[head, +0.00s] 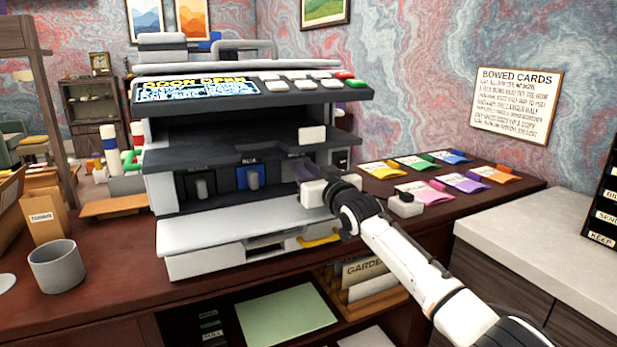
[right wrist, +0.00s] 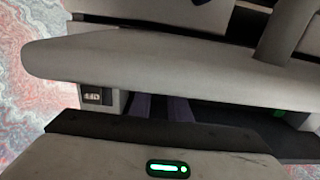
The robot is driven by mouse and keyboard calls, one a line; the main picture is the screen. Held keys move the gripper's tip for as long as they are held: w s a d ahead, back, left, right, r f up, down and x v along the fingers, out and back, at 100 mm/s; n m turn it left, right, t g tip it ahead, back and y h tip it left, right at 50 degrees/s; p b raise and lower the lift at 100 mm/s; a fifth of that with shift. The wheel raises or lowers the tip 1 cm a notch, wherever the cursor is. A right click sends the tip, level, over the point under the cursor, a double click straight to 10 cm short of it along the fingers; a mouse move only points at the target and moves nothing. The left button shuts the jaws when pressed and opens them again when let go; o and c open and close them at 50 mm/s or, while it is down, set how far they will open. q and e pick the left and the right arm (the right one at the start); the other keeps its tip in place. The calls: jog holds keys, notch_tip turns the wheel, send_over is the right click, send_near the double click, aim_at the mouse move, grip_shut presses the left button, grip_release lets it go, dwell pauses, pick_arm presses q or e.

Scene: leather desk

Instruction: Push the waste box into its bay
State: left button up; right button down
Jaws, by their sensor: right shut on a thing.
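The copier (head: 215,238) stands on the desk with its front open. A dark unit (head: 201,187) and a blue unit (head: 247,177) sit upright in the left and middle bays. My right gripper (head: 305,174) is at the right bay, its fingers shut on the front of the waste box (head: 300,163). The box is mostly hidden by the fingers and the copier's shelf, so I cannot tell how deep it sits. In the right wrist view, the purple-tinted fingers (right wrist: 164,108) reach under the copier's pale edge. My left gripper is not in view.
The copier's pale lowered front cover (head: 235,228) lies below the bays. A grey mug (head: 55,266) stands at the left. A pale counter (head: 540,230) is further right.

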jog(key=shift+w+a+b, duration=0.35)
jog(key=shift+a+b, duration=0.05)
jog(key=shift+b, duration=0.3)
jog(key=c, duration=1.6)
grip_release()
jog(key=shift+a, duration=0.1)
jog(key=shift+f, duration=0.1)
